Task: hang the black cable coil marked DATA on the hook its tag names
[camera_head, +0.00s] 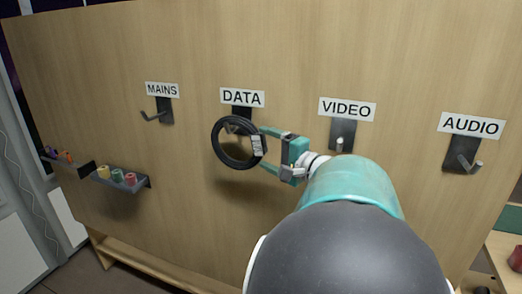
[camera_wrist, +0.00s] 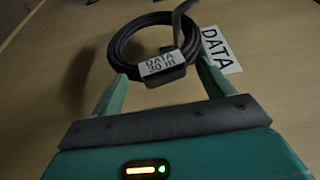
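The black cable coil (camera_head: 219,152) is at the DATA hook (camera_head: 241,115), below the DATA sign (camera_head: 242,97). Part of the hook shows through the ring's upper part. In the wrist view, the coil (camera_wrist: 118,47) carries a white tag (camera_wrist: 163,64) reading DATA 30 m, and the hook's dark arm (camera_wrist: 180,20) crosses the ring's far side. I cannot tell whether the coil's weight rests on the hook. My gripper (camera_head: 262,149) is at the coil's tagged side. Its fingers (camera_wrist: 160,78) are spread wide, with visible gaps beside the tag.
The wooden panel also bears the MAINS hook (camera_head: 161,112) to the left, and the VIDEO hook (camera_head: 342,135) and AUDIO hook (camera_head: 462,155) to the right. A small shelf with tape rolls (camera_head: 117,175) juts out at lower left. The panel below the coil is clear.

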